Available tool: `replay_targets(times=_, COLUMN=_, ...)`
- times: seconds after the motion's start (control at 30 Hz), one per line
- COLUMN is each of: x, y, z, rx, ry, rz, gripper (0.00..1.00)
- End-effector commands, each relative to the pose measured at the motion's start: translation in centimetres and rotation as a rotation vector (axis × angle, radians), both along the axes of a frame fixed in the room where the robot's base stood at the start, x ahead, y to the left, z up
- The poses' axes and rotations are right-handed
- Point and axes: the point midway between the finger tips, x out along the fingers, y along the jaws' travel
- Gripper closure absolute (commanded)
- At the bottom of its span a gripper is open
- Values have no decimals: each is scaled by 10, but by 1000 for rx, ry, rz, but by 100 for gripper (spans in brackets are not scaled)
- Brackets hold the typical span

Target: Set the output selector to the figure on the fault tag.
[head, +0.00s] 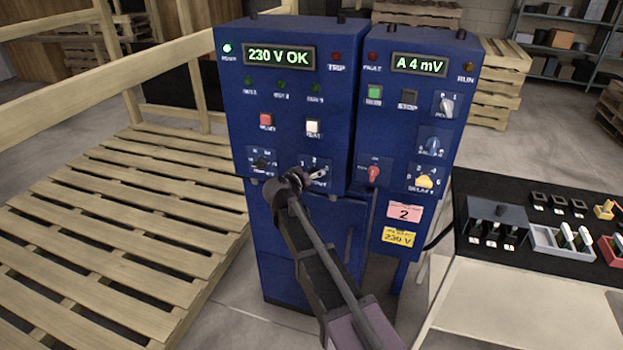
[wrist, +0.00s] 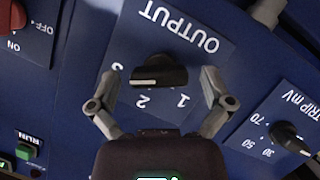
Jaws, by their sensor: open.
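The output selector (wrist: 160,72) is a black bar knob on a blue plate marked OUTPUT, 1, 2 and 3, upside down in the wrist view. Its white line lies on its left part, toward the 3 side; I cannot tell exactly which figure it points to. My gripper (wrist: 160,75) is open, one finger on each side of the knob with gaps between. In the head view my gripper (head: 308,177) covers much of the OUTPUT plate (head: 318,164). The pink fault tag (head: 404,214) on the right cabinet reads 2.
A TRIP mV dial (wrist: 288,135) is close on the right in the wrist view, and a red OFF/ON switch (wrist: 10,16) is on the left. A yellow 230 V tag (head: 399,237) hangs below the pink one. A black-topped bench (head: 500,190) stands right, a pallet (head: 110,230) left.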

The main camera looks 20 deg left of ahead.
Motion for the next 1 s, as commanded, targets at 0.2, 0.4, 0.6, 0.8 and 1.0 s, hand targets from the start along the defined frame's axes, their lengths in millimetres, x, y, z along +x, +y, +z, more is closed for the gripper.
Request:
replay_targets(times=0.2, x=2, y=-1, z=-1, rx=0, ry=0, rz=0, gripper=0)
replay_targets(times=0.4, x=2, y=-1, z=-1, rx=0, ry=0, rz=0, gripper=15)
replay_targets(times=0.6, x=2, y=0, z=-1, rx=0, ry=0, rz=0, gripper=74)
replay_targets(times=0.8, x=2, y=0, z=-1, rx=-1, ry=0, rz=0, gripper=79)
replay_targets(times=1.0, x=3, y=0, z=-1, rx=-25, ry=0, rz=0, gripper=79)
